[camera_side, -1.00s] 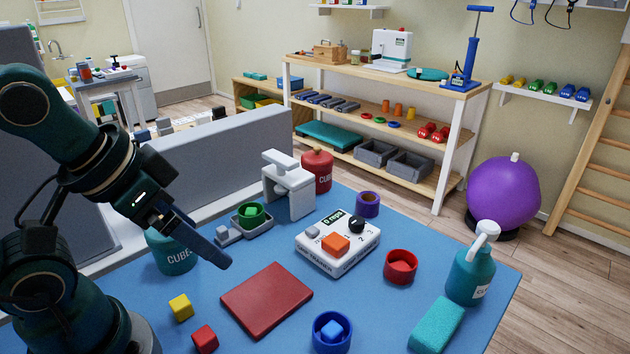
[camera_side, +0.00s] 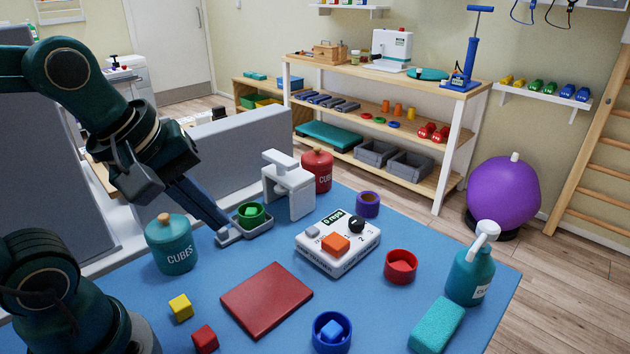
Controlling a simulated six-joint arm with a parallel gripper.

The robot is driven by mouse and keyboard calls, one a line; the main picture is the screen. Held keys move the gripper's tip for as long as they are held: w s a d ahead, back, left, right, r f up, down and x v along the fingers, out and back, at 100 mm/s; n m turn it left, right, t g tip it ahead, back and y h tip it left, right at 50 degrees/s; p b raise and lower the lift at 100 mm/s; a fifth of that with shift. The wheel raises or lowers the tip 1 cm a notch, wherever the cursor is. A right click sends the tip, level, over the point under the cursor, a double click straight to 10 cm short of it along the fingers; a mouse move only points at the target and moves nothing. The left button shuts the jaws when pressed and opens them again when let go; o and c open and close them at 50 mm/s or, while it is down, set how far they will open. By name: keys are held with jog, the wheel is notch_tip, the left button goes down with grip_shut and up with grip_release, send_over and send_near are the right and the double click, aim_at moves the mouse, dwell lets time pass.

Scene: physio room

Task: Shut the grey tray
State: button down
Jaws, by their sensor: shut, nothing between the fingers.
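The grey tray (camera_side: 262,230) is at the foot of the white press-like stand (camera_side: 288,186), on its left side, and sticks out from it. A green cup (camera_side: 250,214) with a green cube (camera_side: 251,210) inside stands in the tray. My gripper (camera_side: 226,231) is shut and empty. Its tips are at the tray's left, outer end, by the small grey handle (camera_side: 222,236). I cannot tell whether they touch it.
A teal CUBES jar (camera_side: 170,246) stands left of the tray, near my gripper. A red jar (camera_side: 317,170) is behind the stand. A white counter device (camera_side: 338,242) and a red mat (camera_side: 267,299) lie to the right and front. Blue mat between is clear.

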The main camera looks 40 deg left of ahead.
aim_at(247, 206)
jog(key=w+a+f+n+g, duration=0.1)
jog(key=a+f+n, duration=0.2)
jog(key=a+n, duration=0.65)
jog(key=w+a+f+n+g, duration=0.15)
jog(key=a+n, duration=0.45)
jog(key=n, duration=0.7)
jog(key=x, duration=1)
jog(key=shift+s+f, duration=0.15)
jog(key=shift+s, duration=0.05)
jog(key=shift+w, duration=4.9)
